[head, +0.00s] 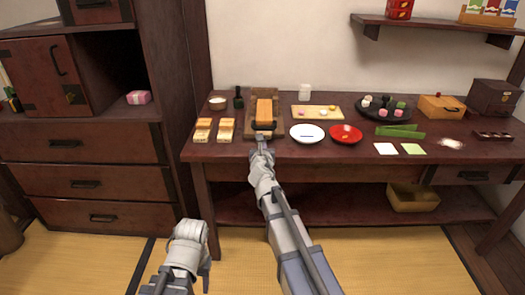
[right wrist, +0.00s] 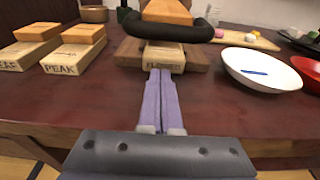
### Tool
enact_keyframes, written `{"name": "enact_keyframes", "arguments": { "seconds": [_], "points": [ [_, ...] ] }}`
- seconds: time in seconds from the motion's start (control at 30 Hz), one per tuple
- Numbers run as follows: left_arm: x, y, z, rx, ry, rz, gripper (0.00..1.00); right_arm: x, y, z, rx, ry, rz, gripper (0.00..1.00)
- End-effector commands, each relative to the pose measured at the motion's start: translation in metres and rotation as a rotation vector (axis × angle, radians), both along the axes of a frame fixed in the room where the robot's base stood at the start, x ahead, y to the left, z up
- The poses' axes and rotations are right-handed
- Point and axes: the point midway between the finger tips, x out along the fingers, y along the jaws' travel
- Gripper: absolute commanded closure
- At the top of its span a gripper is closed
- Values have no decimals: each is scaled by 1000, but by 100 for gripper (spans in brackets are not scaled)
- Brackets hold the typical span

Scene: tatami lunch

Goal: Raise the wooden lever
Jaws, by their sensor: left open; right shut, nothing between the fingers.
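The wooden lever (head: 264,108) is an orange-brown bar on a dark wooden base (head: 279,126) at the back left of the table, with a black handle at its front end. Contact cannot be told. My left gripper (head: 192,232) is open, low in front of the table, away from the lever.
Labelled wooden blocks (head: 226,130) stand left of the lever. A white plate (head: 308,134) and red plate (head: 346,134) lie to the right. A dark bottle (head: 238,98) and a bowl (head: 218,103) stand behind left. The table (head: 240,150) front is clear.

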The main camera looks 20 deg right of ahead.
Motion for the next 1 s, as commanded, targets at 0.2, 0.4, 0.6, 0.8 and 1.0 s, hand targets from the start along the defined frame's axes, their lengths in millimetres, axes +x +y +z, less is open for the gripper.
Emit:
{"name": "enact_keyframes", "arguments": {
  "seconds": [0.2,0.4,0.6,0.8,1.0],
  "points": [
    [0,-1,32,-5,2,1,50,-8,2,32,0,0,1,100],
    [0,-1,33,-6,2,2,50,-8,2,33,0,0,1,100],
    [0,-1,32,-6,2,2,50,-8,2,32,0,0,1,100],
    [0,-1,38,-6,2,2,50,-8,2,38,-1,0,1,100],
    [-1,-2,55,-8,2,2,50,-9,3,55,-1,0,1,100]
  ]
}}
